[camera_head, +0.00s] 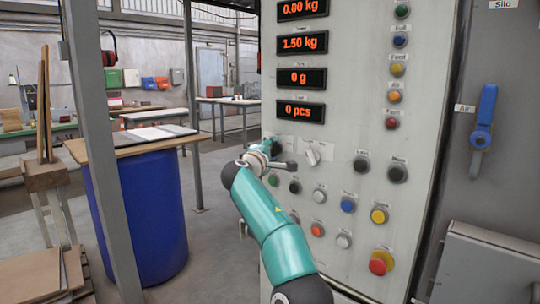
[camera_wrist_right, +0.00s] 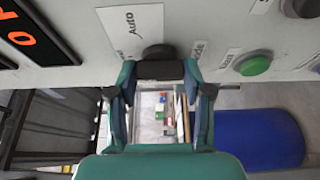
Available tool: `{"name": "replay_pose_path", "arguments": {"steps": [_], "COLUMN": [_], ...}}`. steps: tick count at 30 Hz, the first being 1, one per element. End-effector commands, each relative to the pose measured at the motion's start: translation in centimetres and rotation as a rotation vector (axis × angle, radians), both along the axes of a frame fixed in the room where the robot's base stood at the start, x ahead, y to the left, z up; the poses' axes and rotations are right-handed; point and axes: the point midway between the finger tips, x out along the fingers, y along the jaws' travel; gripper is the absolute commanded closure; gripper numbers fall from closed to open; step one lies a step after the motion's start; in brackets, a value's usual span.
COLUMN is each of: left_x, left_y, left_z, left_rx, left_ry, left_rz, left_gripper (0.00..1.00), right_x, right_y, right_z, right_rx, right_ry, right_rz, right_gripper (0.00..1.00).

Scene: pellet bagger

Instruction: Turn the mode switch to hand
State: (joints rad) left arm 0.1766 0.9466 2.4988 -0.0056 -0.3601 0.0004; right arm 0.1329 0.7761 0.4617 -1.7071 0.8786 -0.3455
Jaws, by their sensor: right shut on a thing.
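My right gripper (camera_head: 276,150) is at the left side of the control panel, beside a white label. In the right wrist view the gripper (camera_wrist_right: 158,72) is shut on the dark handle of the mode switch (camera_wrist_right: 157,52), with a finger at either side. The round base of the switch shows just behind the handle. A white plate reading "Auto" (camera_wrist_right: 130,30) sits beside the switch, and a label that seems to read "Mode" is on its other side. No "hand" marking is readable. My left gripper is not in view.
The panel (camera_head: 345,110) carries red number displays (camera_head: 302,77) and several buttons. A green button (camera_wrist_right: 254,64) is close to the right gripper. A red stop button (camera_head: 381,262) is lower right. A blue barrel (camera_head: 150,215) stands left; the floor between is clear.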

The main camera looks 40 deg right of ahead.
Motion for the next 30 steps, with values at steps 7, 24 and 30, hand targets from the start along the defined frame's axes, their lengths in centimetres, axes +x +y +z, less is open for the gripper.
{"name": "replay_pose_path", "arguments": {"steps": [7, 24, 30], "left_x": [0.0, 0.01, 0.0], "left_y": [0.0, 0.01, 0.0], "left_z": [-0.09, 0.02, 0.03], "left_rx": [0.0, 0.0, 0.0], "left_ry": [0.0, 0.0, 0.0], "left_rz": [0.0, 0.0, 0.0], "left_gripper": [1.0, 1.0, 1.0], "right_x": [0.09, 0.04, -0.16], "right_y": [-0.07, 0.04, 0.52], "right_z": [-0.84, -0.32, -0.2], "right_rx": [0.012, 0.004, 0.005], "right_ry": [0.01, 0.005, 0.006], "right_rz": [-0.007, -0.004, -0.003], "right_gripper": [0.85, 0.25, 0.25]}}
